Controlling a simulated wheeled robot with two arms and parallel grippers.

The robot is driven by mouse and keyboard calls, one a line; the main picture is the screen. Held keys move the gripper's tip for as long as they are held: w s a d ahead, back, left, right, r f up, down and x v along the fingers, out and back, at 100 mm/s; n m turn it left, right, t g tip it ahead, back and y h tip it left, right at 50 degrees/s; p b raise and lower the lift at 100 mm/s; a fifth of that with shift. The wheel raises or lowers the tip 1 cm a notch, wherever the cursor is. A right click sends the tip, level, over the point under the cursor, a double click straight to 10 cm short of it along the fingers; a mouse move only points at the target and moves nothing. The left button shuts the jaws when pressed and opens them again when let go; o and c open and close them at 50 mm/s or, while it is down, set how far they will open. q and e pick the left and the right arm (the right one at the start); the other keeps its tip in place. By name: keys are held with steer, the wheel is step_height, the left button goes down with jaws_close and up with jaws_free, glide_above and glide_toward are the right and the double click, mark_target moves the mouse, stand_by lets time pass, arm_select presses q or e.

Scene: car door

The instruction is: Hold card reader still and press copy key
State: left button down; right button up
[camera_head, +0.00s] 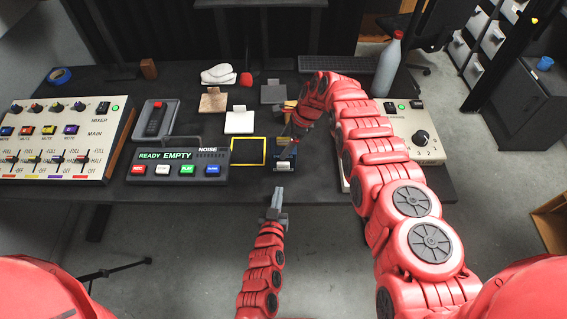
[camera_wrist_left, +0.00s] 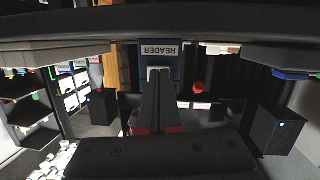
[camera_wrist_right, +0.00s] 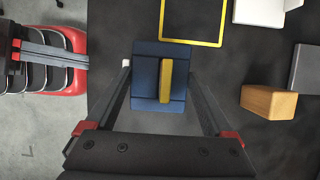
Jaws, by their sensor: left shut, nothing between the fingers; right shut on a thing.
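The card reader (camera_head: 285,155) is a small blue block near the table's front edge. In the right wrist view the reader (camera_wrist_right: 145,77) has a yellow bar across its top. My right gripper (camera_head: 292,140) comes from above, with one finger (camera_wrist_right: 160,95) on each side of the reader. My left gripper (camera_head: 278,190) is shut and empty, just in front of the table edge, pointing at the reader's front. In the left wrist view its fingertips (camera_wrist_left: 159,72) lie in front of a pale key below the READER label (camera_wrist_left: 161,50); whether they touch cannot be told.
A yellow square outline (camera_head: 249,152) lies left of the reader, beside the READY EMPTY button panel (camera_head: 181,163). A mixer panel (camera_head: 62,140) stands far left. A dial box (camera_head: 418,132) is behind my right arm. A wooden block (camera_wrist_right: 268,102) and cards lie behind the reader.

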mark_target(283, 166)
arm_select(q)
steer(key=shift+w+a+r+m+g+h, duration=0.25)
steer(key=shift+m+g+h, duration=0.15)
steer(key=shift+m+g, duration=0.1)
steer(key=shift+r+m+g+h, duration=0.1)
steer(key=shift+m+g+h, duration=0.3)
steer(key=shift+g, duration=0.1)
steer(key=shift+s+d+r+m+g+h, duration=0.2)
steer(key=shift+s+m+g+h, duration=0.1)
steer(key=shift+m+g, duration=0.25)
steer(key=shift+s+d+r+m+g+h, duration=0.25)
steer(key=shift+s+m+g, duration=0.2)
steer(key=shift+s+g, duration=0.15)
steer(key=shift+s+d+r+m+g+h, duration=0.1)
steer(key=shift+s+r+m+g+h, duration=0.1)
steer(key=shift+s+m+g, duration=0.35)
steer(key=shift+s+d+r+m+g+h, duration=0.25)
steer(key=shift+s+m+g, duration=0.1)
steer(key=shift+s+g, duration=0.25)
steer(key=shift+w, duration=4.35)
steer(key=shift+w, duration=0.15)
steer(key=shift+w, duration=0.25)
